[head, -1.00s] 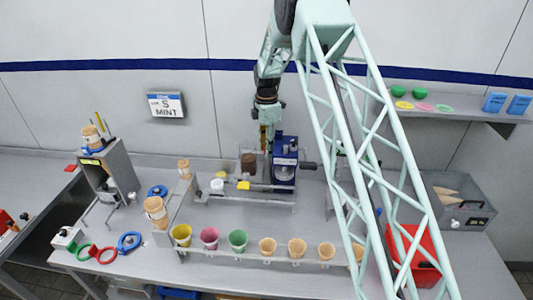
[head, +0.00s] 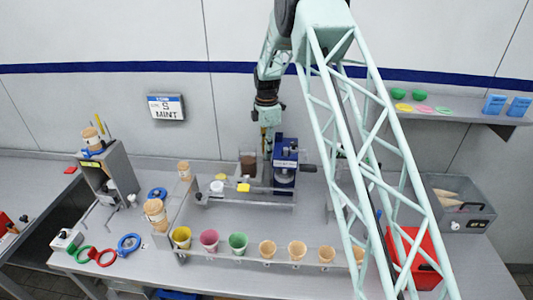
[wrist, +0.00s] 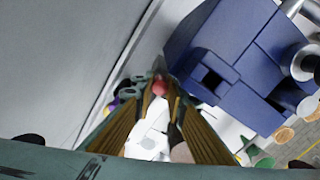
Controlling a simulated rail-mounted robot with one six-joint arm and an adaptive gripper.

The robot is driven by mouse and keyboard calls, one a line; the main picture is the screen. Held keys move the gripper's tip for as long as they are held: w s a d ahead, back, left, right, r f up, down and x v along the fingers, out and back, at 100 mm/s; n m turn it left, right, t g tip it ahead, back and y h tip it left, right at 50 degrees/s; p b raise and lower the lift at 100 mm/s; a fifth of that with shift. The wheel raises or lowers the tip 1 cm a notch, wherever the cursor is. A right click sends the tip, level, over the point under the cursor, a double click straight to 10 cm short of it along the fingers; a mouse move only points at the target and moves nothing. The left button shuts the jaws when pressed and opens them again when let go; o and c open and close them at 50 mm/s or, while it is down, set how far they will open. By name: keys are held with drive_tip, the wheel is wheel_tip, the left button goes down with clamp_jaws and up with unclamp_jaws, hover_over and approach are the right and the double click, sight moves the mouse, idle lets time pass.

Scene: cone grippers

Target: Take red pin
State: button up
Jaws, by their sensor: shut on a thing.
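The red pin (wrist: 160,86) shows as a small red round shape between my fingertips in the wrist view. My gripper (wrist: 161,90) is shut on it; the long brown fingers hide part of it. In the head view my gripper (head: 267,146) points down just left of the blue machine (head: 285,154) at the back of the counter. The pin cannot be made out there. In the wrist view the blue machine (wrist: 225,60) is close on the right of the fingers.
A brown-filled container (head: 248,165) stands just left of the gripper. A front rack holds several cups and cones (head: 267,249). A red bin (head: 415,258) and a grey box (head: 458,208) are at the right. The back wall is close behind the gripper.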

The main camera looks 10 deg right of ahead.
wheel_tip(320, 180, up, 18)
drive_tip(key=b, duration=0.1)
drive_tip(key=shift+b, duration=0.3)
idle(0.4)
